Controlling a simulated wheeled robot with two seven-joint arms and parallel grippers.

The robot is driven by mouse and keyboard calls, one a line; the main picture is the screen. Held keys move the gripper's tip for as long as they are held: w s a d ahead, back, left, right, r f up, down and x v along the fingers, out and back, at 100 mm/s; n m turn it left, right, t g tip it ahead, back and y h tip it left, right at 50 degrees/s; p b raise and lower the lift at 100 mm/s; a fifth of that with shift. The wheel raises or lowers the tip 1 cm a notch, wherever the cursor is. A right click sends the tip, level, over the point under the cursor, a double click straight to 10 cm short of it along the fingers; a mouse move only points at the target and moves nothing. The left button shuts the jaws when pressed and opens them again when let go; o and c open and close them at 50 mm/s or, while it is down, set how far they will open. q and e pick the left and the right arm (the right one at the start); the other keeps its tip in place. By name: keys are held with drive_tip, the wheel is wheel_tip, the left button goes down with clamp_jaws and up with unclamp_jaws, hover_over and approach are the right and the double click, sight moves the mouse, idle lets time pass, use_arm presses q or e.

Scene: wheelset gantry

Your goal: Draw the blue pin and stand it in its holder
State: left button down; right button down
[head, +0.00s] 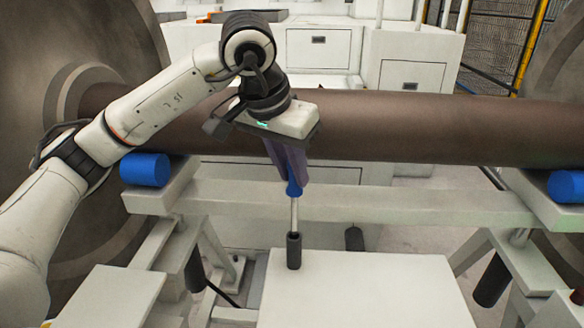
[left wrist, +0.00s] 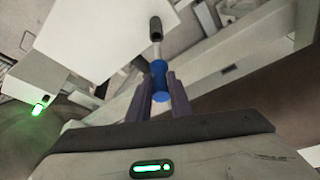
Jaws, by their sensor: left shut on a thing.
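The blue pin has a blue grip (head: 294,188) and a thin silver shaft, and it hangs upright. My left gripper (head: 287,165) is shut on its blue grip, with the fingers pointing down from above. The dark, cup-like holder (head: 294,251) stands upright on the white table top. The shaft's lower end meets the holder's mouth; I cannot tell how deep it sits. In the left wrist view, the blue grip (left wrist: 160,78) lies between the fingers, with the shaft running to the dark holder (left wrist: 155,28). My right gripper is in neither view.
A thick brown axle (head: 420,128) runs across behind my gripper between large wheels. Blue rollers (head: 145,170) sit on the pale gantry frame (head: 350,203) below it. The white table (head: 375,290) is otherwise clear. White cabinets (head: 412,60) stand behind.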

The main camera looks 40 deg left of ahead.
sight(291, 189)
use_arm(q)
drive_tip(key=shift+f+b, duration=0.6)
drive_tip(key=shift+f, duration=0.2)
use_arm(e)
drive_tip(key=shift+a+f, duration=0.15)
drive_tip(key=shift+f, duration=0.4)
use_arm(q)
drive_tip(key=shift+f+b, duration=0.45)
drive_tip(key=shift+f, duration=0.2)
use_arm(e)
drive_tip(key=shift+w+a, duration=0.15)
use_arm(q)
drive_tip(key=shift+f+b, duration=0.8)
drive_tip(key=shift+f, duration=0.2)
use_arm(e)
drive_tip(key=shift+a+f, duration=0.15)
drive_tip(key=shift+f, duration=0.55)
use_arm(q)
drive_tip(key=c, duration=1.5)
unclamp_jaws()
drive_tip(key=shift+c, duration=0.2)
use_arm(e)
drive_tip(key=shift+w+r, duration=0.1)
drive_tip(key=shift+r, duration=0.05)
use_arm(q)
drive_tip(key=p+v, duration=0.1)
drive_tip(key=v, duration=0.9)
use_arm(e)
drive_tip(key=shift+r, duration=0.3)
